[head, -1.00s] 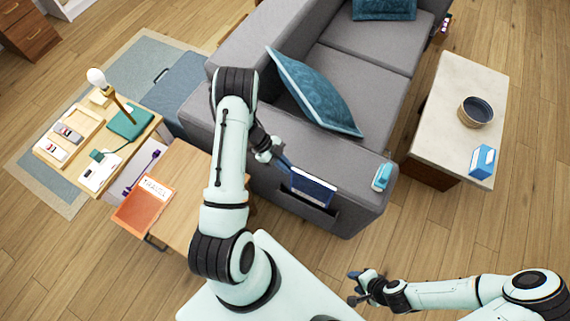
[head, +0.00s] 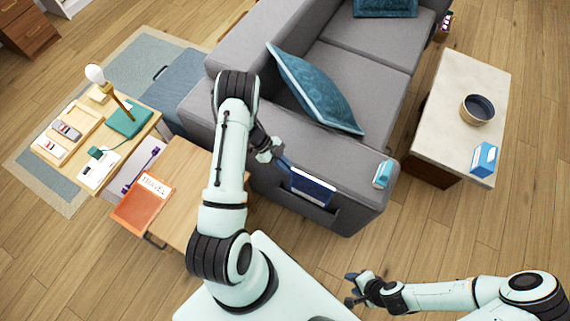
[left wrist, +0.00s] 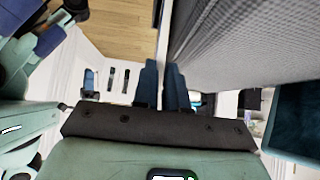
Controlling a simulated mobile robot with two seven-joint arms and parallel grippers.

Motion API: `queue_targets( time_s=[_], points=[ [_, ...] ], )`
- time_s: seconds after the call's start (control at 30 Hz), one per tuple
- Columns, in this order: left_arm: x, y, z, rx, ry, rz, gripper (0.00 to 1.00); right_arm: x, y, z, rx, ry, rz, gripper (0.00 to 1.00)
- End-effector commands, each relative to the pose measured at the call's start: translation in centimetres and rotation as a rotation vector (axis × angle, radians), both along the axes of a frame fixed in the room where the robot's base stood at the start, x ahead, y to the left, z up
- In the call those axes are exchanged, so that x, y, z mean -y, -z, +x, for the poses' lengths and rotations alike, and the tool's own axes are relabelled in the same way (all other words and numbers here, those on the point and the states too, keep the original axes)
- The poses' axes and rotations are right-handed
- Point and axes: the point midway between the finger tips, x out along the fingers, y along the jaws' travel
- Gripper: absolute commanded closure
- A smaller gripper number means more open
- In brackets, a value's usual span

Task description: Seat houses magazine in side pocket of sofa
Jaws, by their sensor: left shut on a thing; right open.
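The houses magazine (head: 312,188) is dark blue with a pale edge. It stands upright at the outer face of the grey sofa arm, at the side pocket (head: 326,212). Its lower edge meets the dark pocket mouth; how deep it sits inside I cannot tell. My left gripper (head: 282,161) is shut on its left end. In the left wrist view the blue fingers (left wrist: 161,88) close on a thin edge beside the grey sofa fabric (left wrist: 235,45). My right gripper (head: 351,289) is open and empty over the floor, in front of the sofa arm.
An orange travel magazine (head: 143,204) lies on the wooden side table (head: 187,185) at the left. A light blue item (head: 382,174) lies on the sofa arm top. A teal cushion (head: 312,90) leans on the sofa. A coffee table (head: 455,105) stands at right; floor between is clear.

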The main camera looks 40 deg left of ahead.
Motion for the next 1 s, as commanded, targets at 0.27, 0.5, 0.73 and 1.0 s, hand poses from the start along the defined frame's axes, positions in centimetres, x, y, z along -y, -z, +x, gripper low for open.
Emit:
queue_targets(
  time_s=[0.27, 0.5, 0.73, 1.0],
  points=[
    [0.1, 0.8, 0.0, 0.000, 0.001, -0.002, 1.00, 0.0, 0.5, -0.4, -0.005, 0.001, 0.000, 0.57],
    [0.0, 1.2, 0.0, 0.000, 0.000, -0.002, 0.81, 0.0, 0.7, -0.6, -0.008, 0.000, 0.000, 0.57],
    [0.0, 1.2, 0.2, 0.003, -0.001, 0.001, 0.58, 0.0, 0.7, -0.6, -0.007, 0.000, 0.000, 0.57],
    [0.0, 1.1, 0.3, 0.007, -0.001, 0.002, 0.58, 0.0, 0.7, -0.6, -0.007, 0.000, 0.000, 0.57]
  ],
)
